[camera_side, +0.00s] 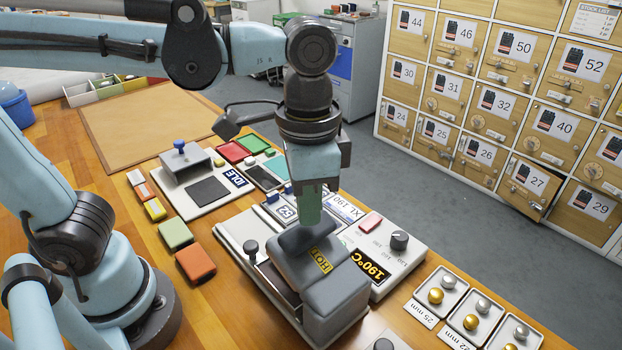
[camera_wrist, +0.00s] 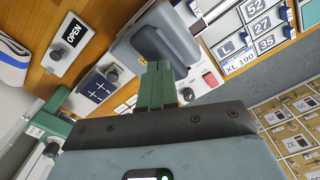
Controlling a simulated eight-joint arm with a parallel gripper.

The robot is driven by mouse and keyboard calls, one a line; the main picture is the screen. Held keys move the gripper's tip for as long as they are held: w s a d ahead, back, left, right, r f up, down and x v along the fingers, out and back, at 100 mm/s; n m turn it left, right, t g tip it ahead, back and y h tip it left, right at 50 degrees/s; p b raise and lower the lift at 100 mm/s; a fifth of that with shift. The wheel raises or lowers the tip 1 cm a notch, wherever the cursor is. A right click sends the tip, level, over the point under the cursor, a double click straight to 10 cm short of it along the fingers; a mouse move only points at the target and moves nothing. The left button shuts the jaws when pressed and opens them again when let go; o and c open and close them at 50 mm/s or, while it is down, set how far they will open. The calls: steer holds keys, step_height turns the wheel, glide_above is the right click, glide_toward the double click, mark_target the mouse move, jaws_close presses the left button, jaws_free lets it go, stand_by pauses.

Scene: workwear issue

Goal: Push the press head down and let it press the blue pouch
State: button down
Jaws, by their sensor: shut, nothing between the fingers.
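The press (camera_side: 237,232) has a pale base, a control panel reading 190°C and a grey press head (camera_side: 335,285) labelled HOT. The head is over the base, with a dark strip of the bed showing at its left. My gripper (camera_side: 307,222) has green fingers, shut and empty, pointing down at the raised grey part on top of the head. Whether they touch it I cannot tell. In the wrist view the shut fingers (camera_wrist: 158,65) overlap the grey head (camera_wrist: 135,60). I cannot make out the blue pouch; the area under the head is hidden.
Orange (camera_side: 196,262) and green (camera_side: 175,234) pads lie left of the press. A device marked IDLE (camera_side: 208,190) stands behind it. Trays with gold and silver balls (camera_side: 470,320) are at the right front. A brown mat (camera_side: 150,120) lies clear at the back left.

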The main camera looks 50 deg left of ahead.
steer(key=shift+f, duration=0.5)
stand_by(0.4)
steer(key=shift+a+f, duration=0.75)
steer(key=shift+f, duration=0.25)
stand_by(0.5)
steer(key=shift+a+f, duration=0.2)
steer(key=shift+f, duration=0.1)
steer(key=shift+a+f, duration=0.15)
steer(key=shift+f, duration=0.15)
stand_by(0.3)
step_height(320, 180, up, 13)
stand_by(1.7)
steer(key=w+a+f+n+t, duration=0.3)
steer(key=a+f+n+t, duration=0.3)
steer(key=a+f, duration=0.6)
steer(key=shift+w+f+t, duration=0.35)
steer(key=shift+f+t, duration=0.05)
steer(key=shift+t, duration=0.2)
